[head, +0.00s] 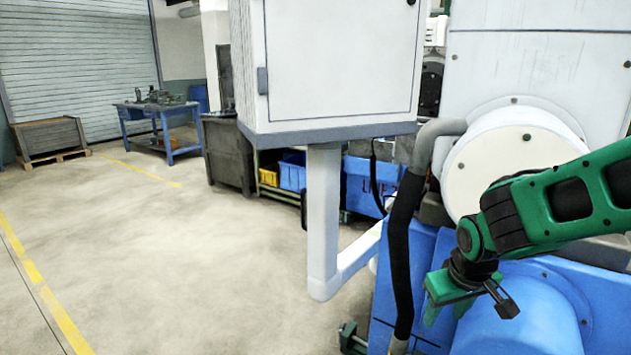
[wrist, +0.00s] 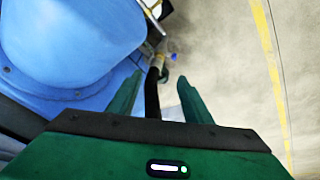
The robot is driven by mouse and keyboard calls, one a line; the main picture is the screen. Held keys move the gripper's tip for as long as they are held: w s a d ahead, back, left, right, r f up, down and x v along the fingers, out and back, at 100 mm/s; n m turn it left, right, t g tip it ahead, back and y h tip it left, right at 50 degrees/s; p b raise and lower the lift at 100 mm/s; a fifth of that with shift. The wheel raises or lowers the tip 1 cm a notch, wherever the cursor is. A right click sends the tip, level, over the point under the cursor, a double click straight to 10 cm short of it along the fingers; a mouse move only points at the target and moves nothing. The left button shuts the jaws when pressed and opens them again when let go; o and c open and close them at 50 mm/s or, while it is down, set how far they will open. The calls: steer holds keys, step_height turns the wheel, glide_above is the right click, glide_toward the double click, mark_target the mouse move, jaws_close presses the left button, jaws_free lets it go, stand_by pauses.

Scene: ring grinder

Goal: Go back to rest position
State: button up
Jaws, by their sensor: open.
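My gripper (head: 447,312) is at the lower right of the head view, on my green arm, and points down in front of the blue machine body (head: 525,328). In the wrist view, the two green fingers of my gripper (wrist: 156,98) stand apart with nothing held between them. Below the fingers, the wrist view shows the rounded blue machine part on the left and bare floor on the right. A black hose shows beyond the gap between the fingers.
A white control cabinet (head: 340,62) hangs on a white post (head: 323,220) left of my arm. A black hose (head: 400,255) runs down between the post and my gripper. Blue bins (head: 365,187) stand behind. The floor (head: 180,260) at left is clear, with yellow lines.

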steer(key=s+d+r+m, duration=0.2)
steer(key=s+r, duration=0.3)
steer(key=r, duration=0.2)
steer(key=s+d+m+g, duration=0.2)
steer(key=s+d+m, duration=0.1)
steer(key=s+d, duration=0.3)
steer(key=s+d+f+m+g, duration=0.1)
steer(key=s+d, duration=0.4)
steer(key=s, duration=0.6)
steer(key=m+g, duration=0.1)
steer(key=m, duration=0.1)
steer(key=shift+d+f+m+y, duration=0.25)
steer(key=shift+d+m+y, duration=0.05)
steer(key=shift+d+y, duration=0.1)
steer(key=shift+w+f, duration=0.25)
steer(key=shift+w, duration=0.35)
stand_by(2.1)
